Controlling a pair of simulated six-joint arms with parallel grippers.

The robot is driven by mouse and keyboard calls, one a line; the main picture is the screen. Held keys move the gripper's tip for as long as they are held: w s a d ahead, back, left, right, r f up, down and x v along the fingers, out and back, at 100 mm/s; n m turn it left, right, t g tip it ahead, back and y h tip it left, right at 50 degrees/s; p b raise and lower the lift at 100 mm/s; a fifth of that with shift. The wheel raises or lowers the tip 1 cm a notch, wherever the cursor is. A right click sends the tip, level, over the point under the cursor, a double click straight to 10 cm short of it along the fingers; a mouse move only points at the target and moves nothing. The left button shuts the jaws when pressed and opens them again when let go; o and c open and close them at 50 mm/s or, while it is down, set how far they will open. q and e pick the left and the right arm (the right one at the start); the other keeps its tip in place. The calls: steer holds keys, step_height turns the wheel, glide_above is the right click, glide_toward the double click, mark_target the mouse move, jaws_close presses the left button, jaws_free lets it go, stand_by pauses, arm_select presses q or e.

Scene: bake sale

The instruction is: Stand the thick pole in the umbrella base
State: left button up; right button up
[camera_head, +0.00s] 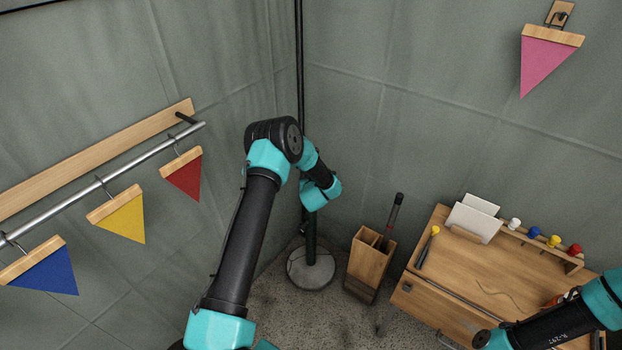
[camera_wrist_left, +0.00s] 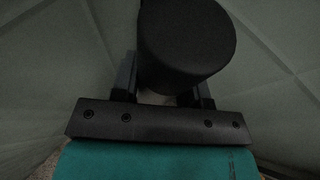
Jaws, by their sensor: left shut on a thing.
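The umbrella base (camera_head: 296,272) is a round grey disc on the floor, left of the wooden bin. A dark upright shaft (camera_head: 311,245) rises from its middle; I cannot tell whether this is the base's own tube or includes the thick pole. My left arm reaches over it, and the wrist hides the shaft's upper part and the jaws in the head view. In the left wrist view my left gripper (camera_wrist_left: 163,97) is shut on the thick pole (camera_wrist_left: 188,45), a black cylinder with its round end facing the camera.
A wooden bin (camera_head: 367,262) holding a dark rod (camera_head: 393,215) stands close right of the base. A wooden desk (camera_head: 480,277) with cards and small jars is farther right. Pennants hang from a rail (camera_head: 75,198) at left.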

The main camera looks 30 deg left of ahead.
arm_select(q)
steer(key=shift+f, duration=1.95)
steer(key=o, duration=1.3)
steer(key=shift+f, duration=0.1)
steer(key=shift+c, duration=0.2)
steer(key=v, duration=1.7)
steer(key=shift+d, duration=0.25)
steer(key=shift+s+f, duration=0.1)
steer(key=shift+s, duration=0.05)
